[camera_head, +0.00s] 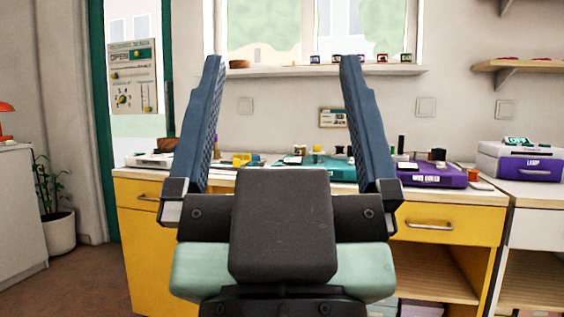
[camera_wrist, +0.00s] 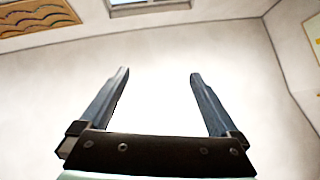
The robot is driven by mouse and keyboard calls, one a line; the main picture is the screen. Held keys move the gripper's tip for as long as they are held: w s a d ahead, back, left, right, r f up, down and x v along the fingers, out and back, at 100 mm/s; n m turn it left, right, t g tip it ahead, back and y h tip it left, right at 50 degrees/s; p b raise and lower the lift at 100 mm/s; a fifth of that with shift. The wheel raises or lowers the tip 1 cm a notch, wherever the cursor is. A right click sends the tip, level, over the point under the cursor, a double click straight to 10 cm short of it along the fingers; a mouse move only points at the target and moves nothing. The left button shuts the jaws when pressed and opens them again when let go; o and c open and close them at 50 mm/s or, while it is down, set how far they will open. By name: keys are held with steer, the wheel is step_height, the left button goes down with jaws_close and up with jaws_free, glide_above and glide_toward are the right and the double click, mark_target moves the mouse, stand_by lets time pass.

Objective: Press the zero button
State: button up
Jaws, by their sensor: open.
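My gripper (camera_head: 281,75) is raised in front of the head camera with its two blue-grey fingers wide apart and nothing between them. In the wrist view my gripper (camera_wrist: 158,75) is also open and empty, facing a plain white surface. No button marked zero can be made out in either view. Beyond my gripper, a yellow workbench (camera_head: 150,240) stands against the wall. On it are a teal board (camera_head: 335,171), a purple board (camera_head: 432,176) and a whitish board (camera_head: 148,160) at the left. My gripper is apart from all of them and hides part of the bench.
A purple and white case (camera_head: 530,165) sits on the white counter at the right. A window sill (camera_head: 385,70) holds small jars. A potted plant (camera_head: 55,205) and white cabinet (camera_head: 20,215) stand at the left. Brown floor (camera_head: 90,280) shows clear before the bench's left side.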

steer(key=shift+w, duration=0.1)
steer(key=shift+r, duration=0.1)
steer(key=c, duration=0.3)
steer(key=shift+r+p, duration=0.35)
steer(key=shift+p, duration=0.1)
steer(key=shift+c, duration=1.4)
step_height(320, 180, up, 8)
steer(key=p, duration=0.8)
steer(key=shift+r, duration=0.15)
jaws_close()
step_height(320, 180, up, 38)
steer(key=p, duration=3.8)
